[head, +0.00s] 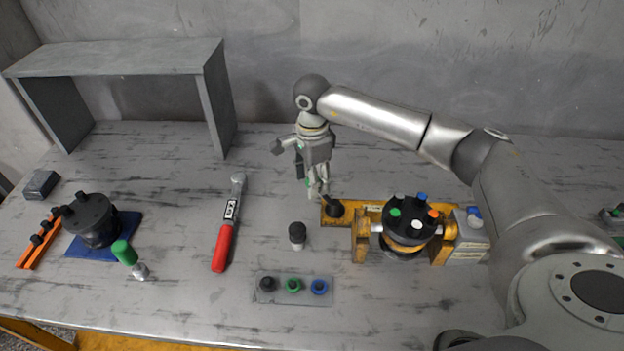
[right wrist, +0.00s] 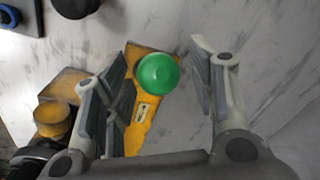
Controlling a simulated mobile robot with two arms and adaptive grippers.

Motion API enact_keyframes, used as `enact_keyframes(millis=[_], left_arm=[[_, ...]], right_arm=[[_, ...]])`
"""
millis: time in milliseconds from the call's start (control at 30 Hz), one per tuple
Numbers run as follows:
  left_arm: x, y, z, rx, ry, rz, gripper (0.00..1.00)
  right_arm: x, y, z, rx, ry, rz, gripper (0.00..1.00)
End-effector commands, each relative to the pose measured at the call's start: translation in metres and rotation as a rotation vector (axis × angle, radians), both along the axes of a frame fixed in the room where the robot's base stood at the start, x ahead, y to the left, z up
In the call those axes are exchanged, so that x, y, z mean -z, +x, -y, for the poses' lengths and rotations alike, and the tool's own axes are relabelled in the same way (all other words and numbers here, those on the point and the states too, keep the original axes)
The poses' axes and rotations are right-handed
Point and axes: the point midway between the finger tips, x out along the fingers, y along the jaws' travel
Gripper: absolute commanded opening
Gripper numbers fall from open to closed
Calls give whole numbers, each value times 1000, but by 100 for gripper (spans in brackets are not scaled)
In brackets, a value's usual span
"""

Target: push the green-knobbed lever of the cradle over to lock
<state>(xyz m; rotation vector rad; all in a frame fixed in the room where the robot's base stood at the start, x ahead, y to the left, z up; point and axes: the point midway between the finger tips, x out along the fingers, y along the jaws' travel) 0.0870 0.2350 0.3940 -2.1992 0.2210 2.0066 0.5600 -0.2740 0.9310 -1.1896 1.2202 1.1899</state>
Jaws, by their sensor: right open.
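The yellow cradle (head: 361,243) stands right of the table's middle and holds a round black motor (head: 408,232) with coloured caps. In the right wrist view, the lever's round green knob (right wrist: 158,74) shows above the cradle's yellow base plate (right wrist: 146,112). My right gripper (head: 318,194) points down over the left end of the cradle. In the right wrist view its fingers (right wrist: 161,66) are open, one on each side of the knob, with visible gaps. In the head view the gripper mostly hides the knob and lever. My left gripper is not in view.
A black-capped cylinder (head: 297,235) and a grey tray with coloured rings (head: 292,295) stand in front of the gripper. A red-handled wrench (head: 224,240) lies to the left. A grey shelf (head: 120,58) stands at the back left. The table behind the cradle is clear.

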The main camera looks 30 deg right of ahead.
Motion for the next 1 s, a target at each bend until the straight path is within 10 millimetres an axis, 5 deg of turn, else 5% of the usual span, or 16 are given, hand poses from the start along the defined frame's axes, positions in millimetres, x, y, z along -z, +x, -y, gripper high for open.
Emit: enact_keyframes(millis=[500, 1000], left_arm=[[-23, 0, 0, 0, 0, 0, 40], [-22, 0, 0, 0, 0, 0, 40]], right_arm=[[-42, 0, 0, 1, -1, 0, 52], [-42, 0, 0, 0, -1, -1, 52]])
